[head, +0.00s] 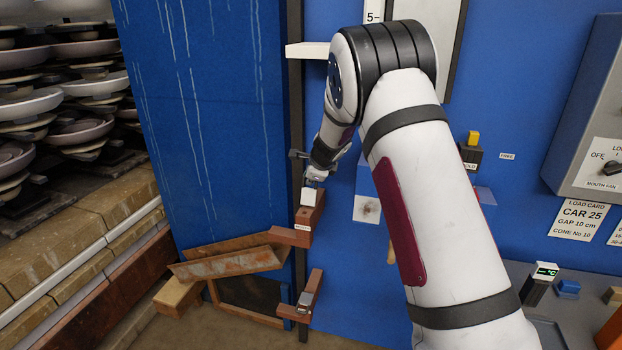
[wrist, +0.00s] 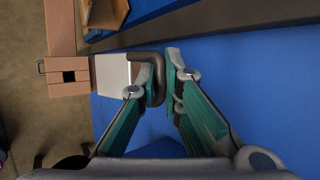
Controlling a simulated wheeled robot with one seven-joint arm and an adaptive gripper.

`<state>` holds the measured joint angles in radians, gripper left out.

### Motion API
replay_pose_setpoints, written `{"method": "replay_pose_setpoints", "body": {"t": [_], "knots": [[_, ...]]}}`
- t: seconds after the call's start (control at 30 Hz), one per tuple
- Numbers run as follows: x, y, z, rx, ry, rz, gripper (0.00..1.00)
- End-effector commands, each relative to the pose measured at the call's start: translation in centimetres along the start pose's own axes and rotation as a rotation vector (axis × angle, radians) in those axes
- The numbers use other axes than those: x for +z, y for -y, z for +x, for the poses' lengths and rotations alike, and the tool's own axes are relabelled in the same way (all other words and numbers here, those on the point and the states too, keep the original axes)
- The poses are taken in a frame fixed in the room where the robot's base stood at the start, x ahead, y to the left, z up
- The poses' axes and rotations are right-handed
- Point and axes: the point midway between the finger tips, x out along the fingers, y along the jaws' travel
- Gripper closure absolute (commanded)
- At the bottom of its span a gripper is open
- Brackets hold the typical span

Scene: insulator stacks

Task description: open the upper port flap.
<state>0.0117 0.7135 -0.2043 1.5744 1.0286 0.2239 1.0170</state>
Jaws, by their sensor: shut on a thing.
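The upper port flap is a pale, whitish block (head: 308,197) on a red-brown brick port (head: 303,220) beside the blue panel edge. In the wrist view the pale flap (wrist: 114,80) carries a dark bent handle (wrist: 157,62). My gripper (wrist: 168,80) has one teal finger inside the handle's loop and the other outside, shut on the handle's bar. In the head view my gripper (head: 313,174) is small, just above the flap, and its fingertips are hard to make out.
A lower brick port (head: 314,290) with a small grey piece sits below. Stacked dishes (head: 60,100) stand at far left. A grey box (head: 590,120) hangs on the blue wall at right, above a counter with small items.

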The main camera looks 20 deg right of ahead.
Motion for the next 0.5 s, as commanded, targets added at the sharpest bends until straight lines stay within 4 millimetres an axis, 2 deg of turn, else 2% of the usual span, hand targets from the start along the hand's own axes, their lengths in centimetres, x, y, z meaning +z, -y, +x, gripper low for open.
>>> {"method": "replay_pose_setpoints", "body": {"t": [0.03, 0.1, 0.2, 0.23, 0.5], "knots": [[0.94, -0.47, 0.13, 0.009, 0.014, -0.008, 1.00], [0.94, -0.47, 0.13, 0.009, 0.014, -0.008, 1.00], [0.92, -0.47, 0.13, 0.009, 0.013, -0.007, 0.75], [0.91, -0.47, 0.13, 0.009, 0.013, -0.007, 0.72], [0.79, -0.44, 0.12, 0.008, 0.012, -0.004, 0.72]]}}
